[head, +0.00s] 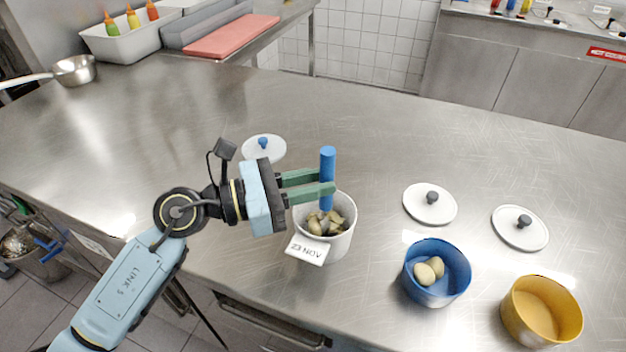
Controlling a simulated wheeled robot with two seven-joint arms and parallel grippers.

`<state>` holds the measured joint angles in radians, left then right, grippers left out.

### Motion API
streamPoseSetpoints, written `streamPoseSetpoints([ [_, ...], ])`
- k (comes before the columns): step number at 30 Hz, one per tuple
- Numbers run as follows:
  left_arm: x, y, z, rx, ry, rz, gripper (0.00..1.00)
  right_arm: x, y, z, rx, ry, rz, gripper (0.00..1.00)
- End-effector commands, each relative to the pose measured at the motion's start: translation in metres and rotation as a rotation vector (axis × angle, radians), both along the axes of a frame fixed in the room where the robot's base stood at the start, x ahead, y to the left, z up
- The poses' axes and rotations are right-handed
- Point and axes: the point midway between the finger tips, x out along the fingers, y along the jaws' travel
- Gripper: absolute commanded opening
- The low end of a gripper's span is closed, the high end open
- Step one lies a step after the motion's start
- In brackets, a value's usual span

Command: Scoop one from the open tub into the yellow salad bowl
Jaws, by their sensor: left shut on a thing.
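My left gripper (328,186) is shut on the upright blue handle (327,168) of a scoop, above the open tub. The handle's lower end reaches into the white tub (344,243); the scoop's head is hidden among the contents. The tub holds several pale greenish-brown pieces (318,222) and has a white label on its front. The yellow salad bowl (541,312) stands at the lower right and looks empty. My right gripper is not in view.
A blue bowl (437,273) with two pale round pieces (429,270) stands between tub and yellow bowl. Lids lie behind: one with a blue knob (264,148), two with dark knobs (430,204) (520,228). A saucepan (74,70) is far left. The counter's middle is clear.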

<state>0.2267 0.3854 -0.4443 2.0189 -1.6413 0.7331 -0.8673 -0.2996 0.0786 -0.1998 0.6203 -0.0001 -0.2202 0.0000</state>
Motion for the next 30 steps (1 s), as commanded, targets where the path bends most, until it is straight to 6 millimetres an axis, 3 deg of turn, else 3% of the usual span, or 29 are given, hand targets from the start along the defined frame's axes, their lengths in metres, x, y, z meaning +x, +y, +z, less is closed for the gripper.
streamPoseSetpoints([
  [30, 0.000, 0.000, 0.102, 0.000, 0.000, 0.000, 0.00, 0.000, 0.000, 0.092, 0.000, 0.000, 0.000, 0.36],
])
